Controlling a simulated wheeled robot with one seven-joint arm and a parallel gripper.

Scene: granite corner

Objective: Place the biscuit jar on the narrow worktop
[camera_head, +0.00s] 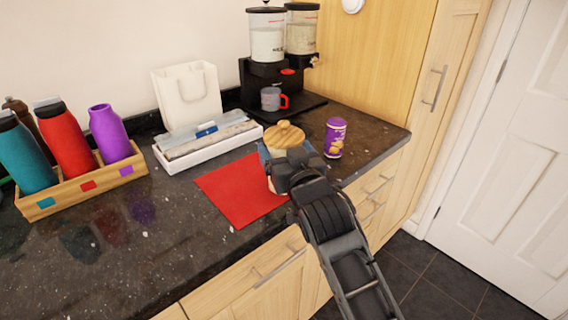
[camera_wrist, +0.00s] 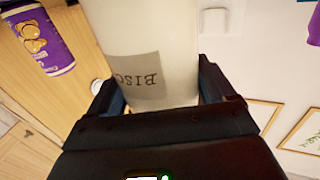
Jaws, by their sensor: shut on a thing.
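The biscuit jar has a round wooden lid (camera_head: 284,136) and a pale body. In the wrist view its white body (camera_wrist: 185,35) fills the middle, with a grey label whose letters appear upside down. My gripper (camera_head: 288,166) is shut on the jar, with a finger on each side of it; it also shows in the wrist view (camera_wrist: 160,100). The jar is at the right edge of a red mat (camera_head: 235,190) on the dark granite worktop (camera_head: 170,240). The gripper hides its lower part, so I cannot tell whether it touches the worktop.
A purple tin (camera_head: 335,138) stands close to the jar's right. Behind are a white tray (camera_head: 205,146) and a black dispenser (camera_head: 262,80) with a cup (camera_head: 271,99). A wooden crate (camera_head: 75,194) of bottles stands left. The front-left worktop is clear.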

